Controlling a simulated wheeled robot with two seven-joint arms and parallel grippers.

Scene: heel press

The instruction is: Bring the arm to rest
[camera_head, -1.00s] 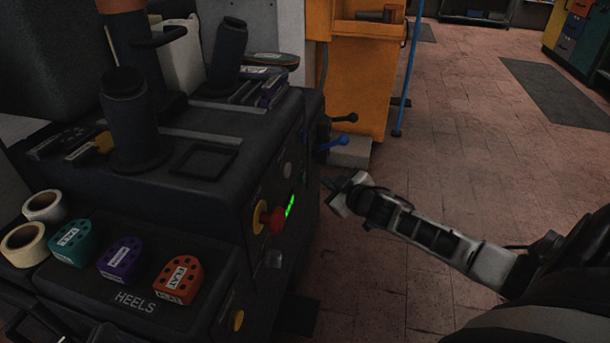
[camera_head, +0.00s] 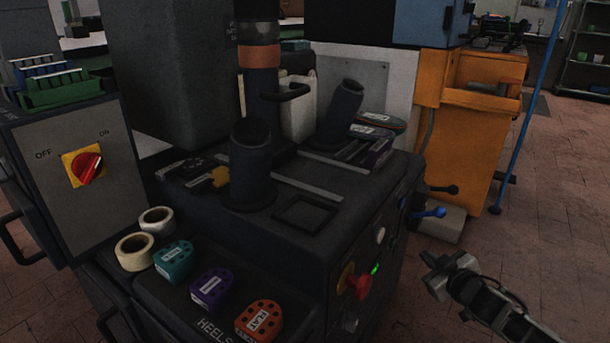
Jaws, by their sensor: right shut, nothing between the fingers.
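My right gripper (camera_head: 437,272) is at the lower right in the head view, with its arm coming in from the bottom right edge. It is shut and empty. It hangs over the floor just right of the dark heel press (camera_head: 345,222), apart from it. The press front bears a red knob (camera_head: 363,286) on a yellow base and a lit green strip (camera_head: 375,269). My left gripper is not in the picture.
A heels tray holds teal (camera_head: 173,261), purple (camera_head: 211,288) and orange (camera_head: 258,320) heel blocks. Two tape rolls (camera_head: 135,251) lie behind them. A switch box (camera_head: 75,150) stands left. An orange cabinet (camera_head: 470,150) and a blue pole (camera_head: 535,95) stand right. Floor is clear at far right.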

